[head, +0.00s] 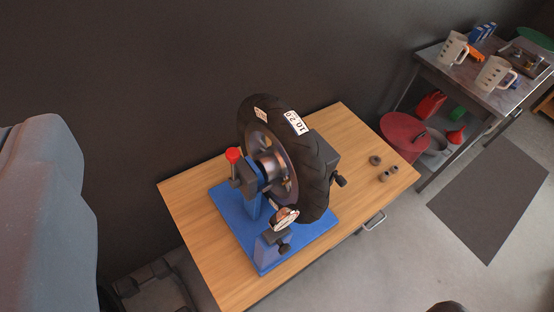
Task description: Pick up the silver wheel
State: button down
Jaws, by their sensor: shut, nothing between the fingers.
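A wheel with a black tyre (311,165) and a greyish metal rim (285,180) stands upright on a blue stand (262,257) in the head view. White labels show on the tyre's tread. The rim looks dull grey to bronze in this light; no other wheel shows. The stand has a red knob (233,155) and a small round dial (285,217) near the tyre. Part of the rim is hidden behind the stand's post and hub parts. My gripper's fingers do not show in this view.
The stand sits on a wooden bench (188,208) against a dark wall. Several small dark rings (385,177) lie at its right end. A metal table (459,78) with white jugs (454,49) stands at right, near a red round item (404,135). A dark floor mat (490,208) lies right.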

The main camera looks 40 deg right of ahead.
aim_at(294, 152)
jog(key=k, duration=0.35)
jog(key=z, duration=1.1)
jog(key=i, duration=1.2)
jog(key=z, duration=0.3)
